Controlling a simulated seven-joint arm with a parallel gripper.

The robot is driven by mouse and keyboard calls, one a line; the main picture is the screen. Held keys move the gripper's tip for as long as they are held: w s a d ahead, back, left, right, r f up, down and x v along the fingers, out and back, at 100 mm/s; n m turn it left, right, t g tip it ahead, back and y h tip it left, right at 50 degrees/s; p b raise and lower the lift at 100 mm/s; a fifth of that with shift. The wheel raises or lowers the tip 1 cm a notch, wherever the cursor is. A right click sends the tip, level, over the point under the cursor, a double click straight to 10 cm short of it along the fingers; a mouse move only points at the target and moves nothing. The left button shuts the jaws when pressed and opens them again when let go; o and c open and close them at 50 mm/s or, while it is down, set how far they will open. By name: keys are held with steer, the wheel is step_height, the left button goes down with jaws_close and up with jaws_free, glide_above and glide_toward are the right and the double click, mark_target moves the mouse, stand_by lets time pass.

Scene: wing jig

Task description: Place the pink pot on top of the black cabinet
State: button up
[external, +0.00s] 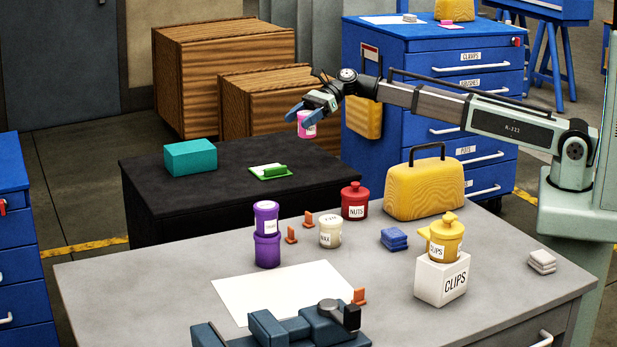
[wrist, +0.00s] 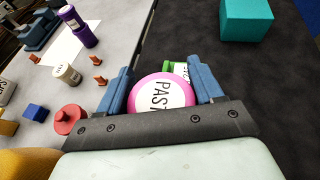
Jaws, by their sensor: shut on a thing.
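The pink pot (external: 306,125) with a white label hangs from my gripper (external: 311,110) above the right part of the black cabinet (external: 150,205). In the wrist view the pink pot (wrist: 162,92) sits between the two blue fingers of my gripper (wrist: 163,88), which are shut on it. The black cabinet's top (wrist: 270,110) lies below and beyond the pot. In the external view the pot appears apart from the cabinet top, but its exact height is hard to tell.
The grey table (external: 120,290) in front holds a red pot (external: 355,202), a yellow case (external: 425,188) and purple pots (external: 266,235). The cabinet top's right side looks clear.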

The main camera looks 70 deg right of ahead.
steer(key=shift+f, duration=4.55)
steer(key=o, duration=1.1)
steer(key=shift+f, duration=0.15)
steer(key=shift+o, duration=0.2)
steer(key=shift+r, duration=0.2)
steer(key=v, duration=1.2)
